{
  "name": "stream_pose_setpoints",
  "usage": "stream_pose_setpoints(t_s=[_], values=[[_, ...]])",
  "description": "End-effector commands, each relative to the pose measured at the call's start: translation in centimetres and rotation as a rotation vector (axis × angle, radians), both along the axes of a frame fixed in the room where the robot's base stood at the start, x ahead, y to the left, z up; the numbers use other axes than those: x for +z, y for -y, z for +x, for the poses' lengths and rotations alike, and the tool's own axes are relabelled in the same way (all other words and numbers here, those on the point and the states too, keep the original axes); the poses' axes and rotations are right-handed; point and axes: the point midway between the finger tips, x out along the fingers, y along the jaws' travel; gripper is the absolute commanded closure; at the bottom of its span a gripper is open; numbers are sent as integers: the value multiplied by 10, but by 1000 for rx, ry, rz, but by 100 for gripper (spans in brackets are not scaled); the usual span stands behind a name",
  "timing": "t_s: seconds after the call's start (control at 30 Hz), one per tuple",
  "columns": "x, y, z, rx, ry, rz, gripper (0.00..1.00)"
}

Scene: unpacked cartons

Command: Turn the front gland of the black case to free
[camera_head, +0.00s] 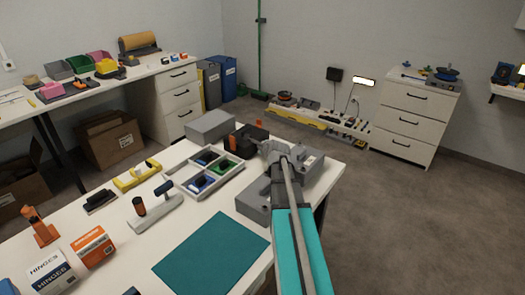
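A small black case (247,136) stands at the far end of the white worktable, with a small orange part (259,123) at its top right. Its front gland is too small to make out. My teal and grey arm reaches up from the bottom right, and my gripper (268,147) is at its far end, just in front and to the right of the black case. I cannot tell whether they touch. The fingertips are too small and partly hidden, so their opening does not show.
A grey box (210,125) stands left of the black case. A divided tray (204,175) with tools lies in front. Grey blocks (254,205) sit beside and beneath my arm. A teal mat (210,252) lies clear in front; hinge boxes (93,246) stand left.

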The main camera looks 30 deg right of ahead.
Motion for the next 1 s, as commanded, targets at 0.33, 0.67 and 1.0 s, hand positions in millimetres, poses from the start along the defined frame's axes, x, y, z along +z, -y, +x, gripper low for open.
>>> stream_pose_setpoints(t_s=[0.33,0.67,1.0], values=[[-1,-1,-1,3,-3,-7,100],[0,-1,-1,1,0,-7,30],[1,0,0,1,1,-7,31]])
